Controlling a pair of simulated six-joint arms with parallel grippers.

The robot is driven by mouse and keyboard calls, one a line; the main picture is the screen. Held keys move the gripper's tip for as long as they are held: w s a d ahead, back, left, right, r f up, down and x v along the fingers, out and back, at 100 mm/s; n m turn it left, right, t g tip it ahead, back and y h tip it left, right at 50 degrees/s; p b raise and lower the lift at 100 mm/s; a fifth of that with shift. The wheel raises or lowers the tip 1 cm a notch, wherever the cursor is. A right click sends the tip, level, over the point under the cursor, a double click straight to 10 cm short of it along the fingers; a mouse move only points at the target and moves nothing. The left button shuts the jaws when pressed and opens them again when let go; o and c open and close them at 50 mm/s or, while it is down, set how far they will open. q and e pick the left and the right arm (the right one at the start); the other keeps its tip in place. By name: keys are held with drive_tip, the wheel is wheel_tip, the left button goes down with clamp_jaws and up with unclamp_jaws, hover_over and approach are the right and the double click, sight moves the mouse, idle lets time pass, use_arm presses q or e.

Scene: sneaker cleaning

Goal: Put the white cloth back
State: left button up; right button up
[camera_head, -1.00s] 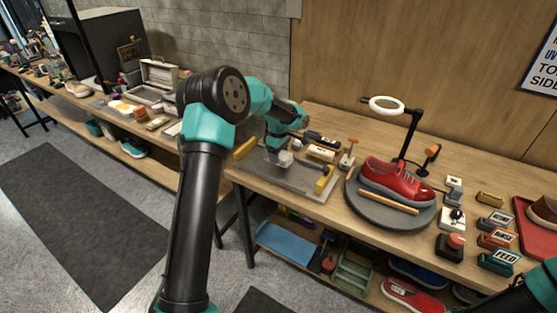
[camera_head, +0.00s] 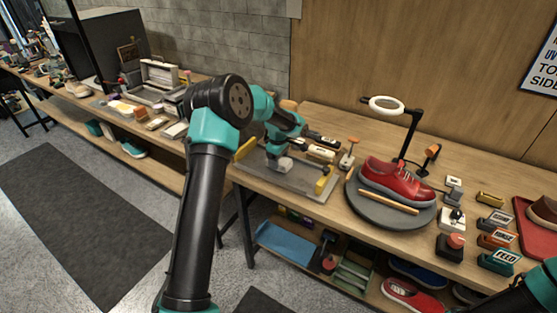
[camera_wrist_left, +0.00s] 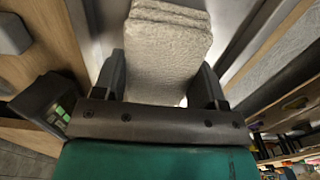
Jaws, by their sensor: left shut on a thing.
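The white cloth (camera_wrist_left: 165,45) is a thick, folded, textured block between the fingers of my left gripper (camera_wrist_left: 163,90) in the left wrist view. In the head view my left gripper (camera_head: 281,156) is over the grey tray (camera_head: 305,189) on the bench, and the small pale cloth (camera_head: 285,164) shows at its tip. My left gripper is shut on the cloth. I cannot tell whether the cloth touches the tray. My right gripper is out of view; only part of my right arm shows at the lower right.
A red sneaker (camera_head: 393,180) stands on a round grey turntable (camera_head: 365,210) right of the tray. A ring lamp (camera_head: 387,105) rises behind it. Labelled button boxes (camera_head: 497,261) stand farther right.

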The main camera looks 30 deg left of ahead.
use_arm(q)
drive_tip(key=shift+f, duration=0.15)
drive_tip(key=o, duration=1)
wheel_tip(320, 180, up, 12)
idle(0.5)
